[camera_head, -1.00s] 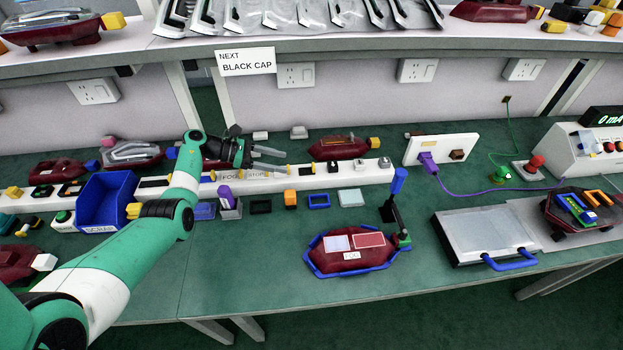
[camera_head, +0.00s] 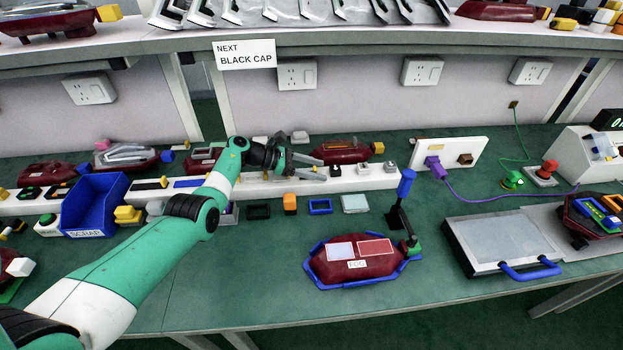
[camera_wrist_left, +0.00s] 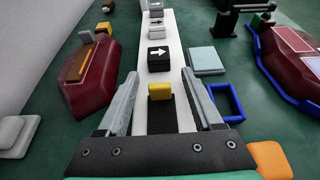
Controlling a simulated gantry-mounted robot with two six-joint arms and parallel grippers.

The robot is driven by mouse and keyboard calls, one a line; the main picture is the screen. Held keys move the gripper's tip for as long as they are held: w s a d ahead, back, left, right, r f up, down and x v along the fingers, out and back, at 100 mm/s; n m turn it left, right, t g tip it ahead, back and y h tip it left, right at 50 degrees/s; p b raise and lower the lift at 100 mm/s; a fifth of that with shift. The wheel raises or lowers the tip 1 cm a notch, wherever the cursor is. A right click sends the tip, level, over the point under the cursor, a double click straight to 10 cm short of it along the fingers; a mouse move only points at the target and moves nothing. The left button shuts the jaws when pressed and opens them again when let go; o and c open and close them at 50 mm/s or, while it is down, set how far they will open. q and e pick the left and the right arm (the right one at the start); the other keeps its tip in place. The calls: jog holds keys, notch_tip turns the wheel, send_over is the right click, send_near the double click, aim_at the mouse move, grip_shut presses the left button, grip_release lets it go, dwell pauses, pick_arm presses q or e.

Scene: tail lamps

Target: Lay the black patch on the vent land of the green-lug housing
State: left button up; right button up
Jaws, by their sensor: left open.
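A dark red housing (camera_head: 341,268) with a label sits in a blue cradle (camera_head: 313,279) at the front centre; a green lug (camera_head: 413,247) shows at its right end. Its top carries a whitish pad (camera_head: 341,251) and a red pad (camera_head: 375,247). My left gripper (camera_head: 324,168) is open and points right along the white rail. In the left wrist view, a flat black strip (camera_wrist_left: 162,118) lies on the rail between the open fingers (camera_wrist_left: 160,85), with a yellow block (camera_wrist_left: 160,91) at its far end. I cannot tell whether this is the black patch. My right gripper is not in view.
On the rail (camera_wrist_left: 188,58) beyond the fingers stands a black arrow block (camera_wrist_left: 158,56). A black frame (camera_head: 258,211), an orange block (camera_head: 290,203) and a blue frame (camera_head: 320,206) lie before the rail. Another red housing (camera_head: 340,153) stands behind it. A blue scrap bin (camera_head: 94,205) is at left.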

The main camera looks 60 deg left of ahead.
aim_at(315, 169)
pick_arm(q)
jog(key=shift+c, duration=0.3)
grip_shut()
jog(key=shift+r, duration=0.15)
jog(key=shift+r+p, duration=0.3)
jog(key=shift+p, duration=0.1)
jog(key=r+p, duration=0.3)
jog(key=r, duration=0.1)
jog(key=shift+s+d, duration=0.2)
jog(key=shift+s, duration=0.05)
jog(key=s+d+r+p, duration=0.8)
jog(key=d+p, duration=0.2)
jog(key=shift+s, duration=0.4)
